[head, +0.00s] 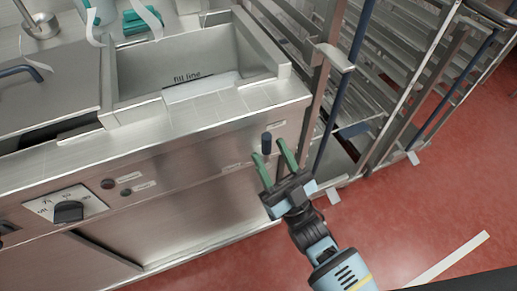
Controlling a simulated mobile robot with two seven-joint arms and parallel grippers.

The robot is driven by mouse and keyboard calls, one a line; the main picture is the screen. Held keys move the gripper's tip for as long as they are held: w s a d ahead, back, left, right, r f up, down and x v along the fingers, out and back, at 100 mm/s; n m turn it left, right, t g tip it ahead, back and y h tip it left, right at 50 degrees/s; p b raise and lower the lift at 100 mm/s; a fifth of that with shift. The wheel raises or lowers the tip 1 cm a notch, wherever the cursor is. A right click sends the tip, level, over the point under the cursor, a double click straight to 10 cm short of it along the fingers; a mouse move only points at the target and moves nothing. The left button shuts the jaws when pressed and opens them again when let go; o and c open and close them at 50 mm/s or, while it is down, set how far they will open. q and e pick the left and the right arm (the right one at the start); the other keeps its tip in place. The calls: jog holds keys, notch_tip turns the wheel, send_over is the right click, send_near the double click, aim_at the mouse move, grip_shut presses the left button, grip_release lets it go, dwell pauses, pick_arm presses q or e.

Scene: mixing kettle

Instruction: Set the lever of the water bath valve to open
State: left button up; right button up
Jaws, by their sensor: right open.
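A small dark blue lever (266,142) stands upright on the right part of the steel front panel, with a small pale label to its left. I take it to be the water bath valve lever. Above it is the steel water bath basin (190,62), marked "fill line". My right gripper (269,151) has green fingers and is open. Its fingertips lie on either side of the lever in the picture; I cannot tell how far they are from it or whether they touch it. My left gripper is out of view.
A black knob (68,211) on a white dial plate sits at the panel's left. A steel rack (400,75) with blue upright bars stands close on the right. Teal items (140,20) lie at the back. Red floor (440,215) is open at the lower right.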

jog(key=shift+b+v, duration=0.55)
jog(key=shift+v, duration=1.4)
